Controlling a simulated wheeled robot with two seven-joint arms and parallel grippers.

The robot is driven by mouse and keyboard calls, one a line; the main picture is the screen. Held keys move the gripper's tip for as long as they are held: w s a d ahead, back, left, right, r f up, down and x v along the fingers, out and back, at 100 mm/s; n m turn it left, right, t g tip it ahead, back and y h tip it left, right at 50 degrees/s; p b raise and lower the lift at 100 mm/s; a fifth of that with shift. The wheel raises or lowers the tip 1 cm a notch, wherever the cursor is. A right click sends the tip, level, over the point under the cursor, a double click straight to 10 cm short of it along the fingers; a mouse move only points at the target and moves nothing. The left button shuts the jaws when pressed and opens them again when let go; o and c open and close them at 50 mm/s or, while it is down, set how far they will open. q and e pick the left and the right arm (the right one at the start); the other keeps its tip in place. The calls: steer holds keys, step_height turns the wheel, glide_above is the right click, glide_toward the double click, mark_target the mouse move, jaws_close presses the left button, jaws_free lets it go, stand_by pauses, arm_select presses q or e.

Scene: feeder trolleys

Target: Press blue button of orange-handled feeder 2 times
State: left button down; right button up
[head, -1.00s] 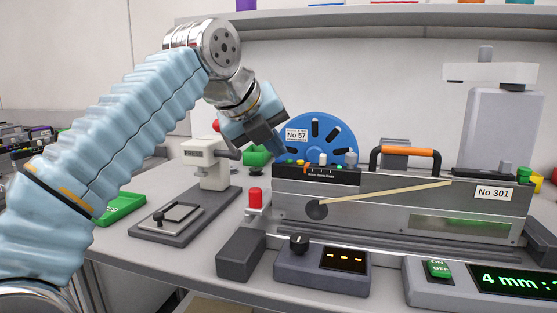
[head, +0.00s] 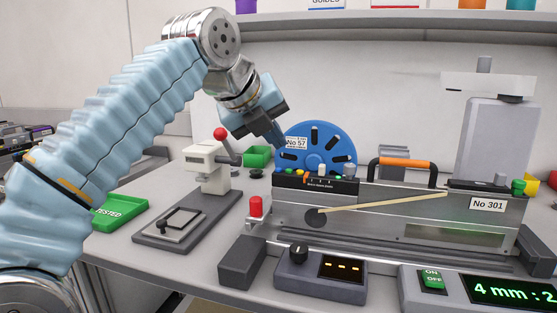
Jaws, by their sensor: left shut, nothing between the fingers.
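The feeder (head: 385,212) with the orange handle (head: 403,163) is a long grey metal body marked No 301. It sits on the table right of centre. At its left end is a black control panel (head: 315,186) with several small coloured buttons along its top edge. I cannot clearly pick out the blue button among them. A blue reel (head: 335,142) marked No 57 stands behind the panel. My left gripper (head: 278,140) is shut and empty. It points down and right, above the panel's left end and in front of the reel's left edge. My right gripper is not in view.
A press with a red knob (head: 220,133) stands left of the feeder. A red button (head: 256,206) is at the feeder's left end. A control box with a dial (head: 320,277) and an ON/OFF display unit (head: 485,290) lie in front. A green tray (head: 121,213) is at left.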

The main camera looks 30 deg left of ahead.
mark_target(275, 173)
arm_select(q)
step_height(275, 173, up, 3)
steer(key=shift+r+p, duration=0.1)
steer(key=shift+p, duration=0.95)
